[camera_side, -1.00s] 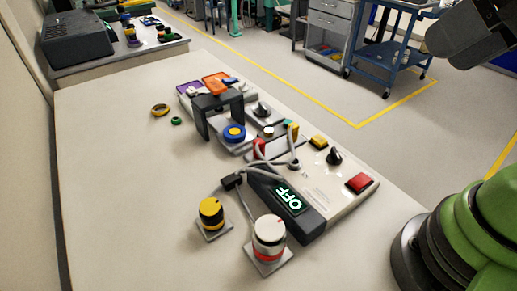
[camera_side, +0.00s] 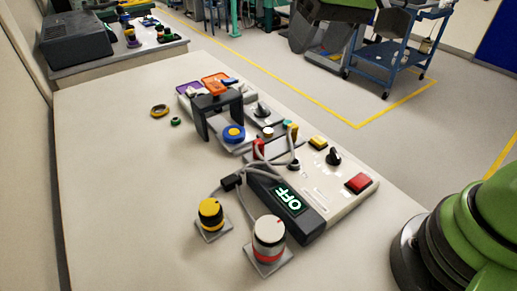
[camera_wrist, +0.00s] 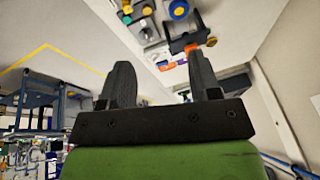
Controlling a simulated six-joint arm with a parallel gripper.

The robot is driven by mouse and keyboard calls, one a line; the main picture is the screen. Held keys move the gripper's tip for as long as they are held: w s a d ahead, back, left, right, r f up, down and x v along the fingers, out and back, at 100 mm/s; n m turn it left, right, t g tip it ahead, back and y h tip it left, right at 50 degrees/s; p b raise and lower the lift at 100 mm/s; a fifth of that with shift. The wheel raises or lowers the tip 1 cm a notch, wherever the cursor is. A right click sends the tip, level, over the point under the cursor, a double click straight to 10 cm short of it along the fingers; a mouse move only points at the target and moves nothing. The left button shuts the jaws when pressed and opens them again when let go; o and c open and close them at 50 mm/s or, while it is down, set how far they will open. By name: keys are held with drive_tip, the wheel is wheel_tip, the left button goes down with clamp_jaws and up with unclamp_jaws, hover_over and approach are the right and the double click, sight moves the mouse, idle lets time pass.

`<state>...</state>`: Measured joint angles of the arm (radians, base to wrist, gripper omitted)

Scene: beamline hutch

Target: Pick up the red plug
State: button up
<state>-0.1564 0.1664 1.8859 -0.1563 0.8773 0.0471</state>
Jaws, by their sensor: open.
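The red plug (camera_side: 259,148) appears as a small red block on the end of a grey cable, in the middle of the bench in the side view. It stands by the edge of the white control panel, just right of the blue knob. My gripper (camera_side: 311,36) is at the top of the side view, high and far from the plug. In the wrist view my gripper (camera_wrist: 162,70) shows two dark fingers spread apart with nothing between them. I cannot make out the red plug in the wrist view.
A black bracket (camera_side: 204,120) rises left of the plug. Grey cables loop nearby. The bench's left side is mostly clear.

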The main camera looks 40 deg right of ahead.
drive_tip(key=n+g, duration=0.1)
approach(259, 142)
drive_tip(key=shift+n+g+h, duration=0.5)
drive_tip(key=shift+g+h, duration=0.1)
drive_tip(key=f, duration=0.1)
drive_tip(key=w+a+f, duration=0.1)
drive_tip(key=f, duration=0.1)
drive_tip(key=w+f, duration=0.1)
drive_tip(key=f, duration=0.1)
drive_tip(key=shift+a, duration=0.15)
drive_tip(key=f, duration=0.6)
drive_tip(key=shift+w, duration=0.2)
drive_tip(key=shift+r, duration=0.1)
clamp_jaws()
